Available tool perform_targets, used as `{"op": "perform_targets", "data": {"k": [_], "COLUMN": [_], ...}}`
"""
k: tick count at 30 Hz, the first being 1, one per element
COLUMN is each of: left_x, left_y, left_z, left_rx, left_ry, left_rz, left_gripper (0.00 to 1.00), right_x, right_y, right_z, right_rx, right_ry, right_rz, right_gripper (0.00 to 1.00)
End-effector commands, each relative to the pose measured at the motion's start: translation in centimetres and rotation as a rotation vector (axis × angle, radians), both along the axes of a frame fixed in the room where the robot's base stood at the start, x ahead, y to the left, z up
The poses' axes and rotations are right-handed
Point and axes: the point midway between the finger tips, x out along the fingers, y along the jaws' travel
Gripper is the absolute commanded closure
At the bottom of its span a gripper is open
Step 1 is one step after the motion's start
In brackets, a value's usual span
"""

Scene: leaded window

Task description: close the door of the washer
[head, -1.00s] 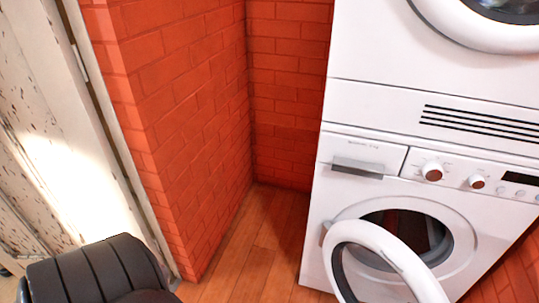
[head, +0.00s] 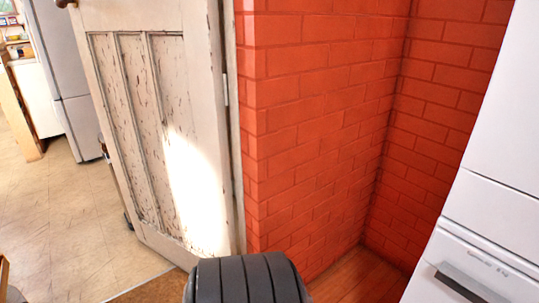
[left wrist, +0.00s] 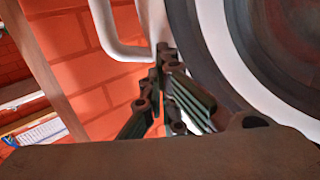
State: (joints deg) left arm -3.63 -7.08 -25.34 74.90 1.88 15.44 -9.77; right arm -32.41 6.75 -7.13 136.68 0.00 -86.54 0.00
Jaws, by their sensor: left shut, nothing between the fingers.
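In the head view only the left edge of the white washer (head: 465,270) shows, at the right border, with part of its drawer handle. Its round door is outside that view. In the left wrist view my left gripper (left wrist: 162,65) is shut and empty, with its fingers pointing up the picture. A large white ring with a dark round inside (left wrist: 225,45) curves close on the right. It belongs to the washer, but I cannot tell whether it is the door or the opening. Any contact with the fingers is unclear. My right gripper is not in view.
A red brick wall (head: 310,120) stands left of the washer, with a narrow strip of wooden floor (head: 360,280) between them. A worn white door (head: 140,110) stands further left. Beyond it is open tiled floor (head: 60,215) and a grey fridge (head: 75,75).

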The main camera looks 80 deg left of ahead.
Motion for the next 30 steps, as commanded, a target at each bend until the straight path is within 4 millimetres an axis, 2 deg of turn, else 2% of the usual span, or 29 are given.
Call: {"op": "perform_targets", "data": {"k": [1,6,12,18,30], "left_x": [1.4,4.8,7.0,7.8,7.9], "left_y": [0.3,1.0,1.7,2.0,2.0], "left_z": [-0.2,-0.2,0.0,0.1,0.2], "left_rx": [0.003,0.001,0.001,0.0,-0.001], "left_ry": [-0.006,-0.004,-0.002,0.0,-0.002], "left_rz": [0.001,0.0,0.0,0.001,0.002], "left_gripper": [1.0,1.0,1.0,1.0,1.0], "right_x": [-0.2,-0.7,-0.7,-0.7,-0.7], "right_y": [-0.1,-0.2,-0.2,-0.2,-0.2], "right_z": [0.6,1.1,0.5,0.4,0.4], "right_rx": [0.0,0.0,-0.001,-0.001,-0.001], "right_ry": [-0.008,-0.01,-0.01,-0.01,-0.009], "right_rz": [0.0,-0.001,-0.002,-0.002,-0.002], "right_gripper": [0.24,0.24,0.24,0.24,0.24]}}
